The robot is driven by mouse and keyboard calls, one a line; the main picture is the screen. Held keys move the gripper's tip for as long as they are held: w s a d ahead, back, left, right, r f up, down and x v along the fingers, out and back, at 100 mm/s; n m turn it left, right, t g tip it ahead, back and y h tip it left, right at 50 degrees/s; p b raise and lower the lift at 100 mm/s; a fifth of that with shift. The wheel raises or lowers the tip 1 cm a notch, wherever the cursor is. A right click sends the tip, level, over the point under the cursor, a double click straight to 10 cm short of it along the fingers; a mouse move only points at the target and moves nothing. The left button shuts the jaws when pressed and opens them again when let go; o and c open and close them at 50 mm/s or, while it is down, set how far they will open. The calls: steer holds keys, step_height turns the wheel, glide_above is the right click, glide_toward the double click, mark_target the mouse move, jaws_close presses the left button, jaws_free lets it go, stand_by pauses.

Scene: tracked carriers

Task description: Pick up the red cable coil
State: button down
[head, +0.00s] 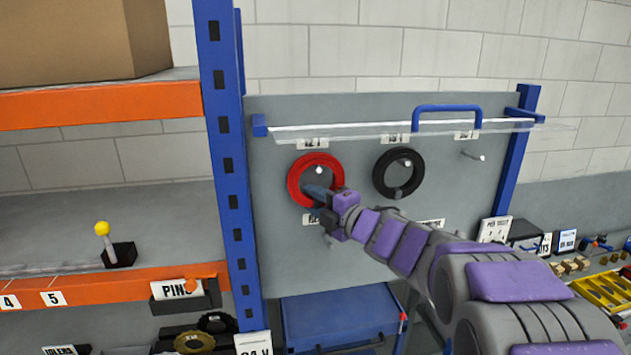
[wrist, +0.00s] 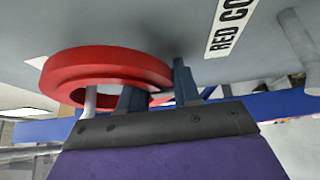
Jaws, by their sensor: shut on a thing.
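The red cable coil (head: 296,187) is a ring hanging on a peg (head: 319,170) on the grey panel. In the wrist view the coil (wrist: 110,62) shows at the left, with a light peg (wrist: 90,100) passing through it. My gripper (head: 318,193) reaches its lower right side. In the wrist view my gripper's two fingers (wrist: 158,88) are shut on the coil's rim, one inside the ring and one outside. Part of the rim is hidden by the fingers.
A black coil (head: 378,178) hangs on the peg to the right, and an empty peg (head: 473,156) is farther right. A clear shelf strip (head: 400,130) with a blue handle (head: 447,109) juts out above the coils. A blue upright (head: 228,160) stands left of the panel.

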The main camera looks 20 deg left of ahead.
steer(key=shift+f, duration=0.25)
steer(key=shift+w+r, duration=0.1)
steer(key=shift+r, duration=0.35)
steer(key=r, duration=0.3)
steer(key=shift+s+d, duration=0.3)
steer(key=shift+s, duration=0.1)
steer(key=s+d+r+b, duration=0.1)
steer(key=s+d+b, duration=0.1)
steer(key=s+d, duration=0.6)
steer(key=s, duration=0.4)
steer(key=shift+s+d+r, duration=0.2)
steer(key=shift+s, duration=0.1)
steer(key=b, duration=1.2)
glide_toward(317, 258)
steer(key=shift+a, duration=2.15)
steer(key=shift+w+a+r+m+t, duration=0.15)
steer(key=shift+w, duration=0.3)
steer(key=shift+w+a+r+m+t, duration=0.15)
steer(key=shift+w+a+r, duration=0.05)
steer(key=shift+w, duration=0.25)
steer(key=shift+w+a+f, duration=0.35)
steer(key=shift+w+f, duration=0.05)
steer(key=shift+w, duration=0.1)
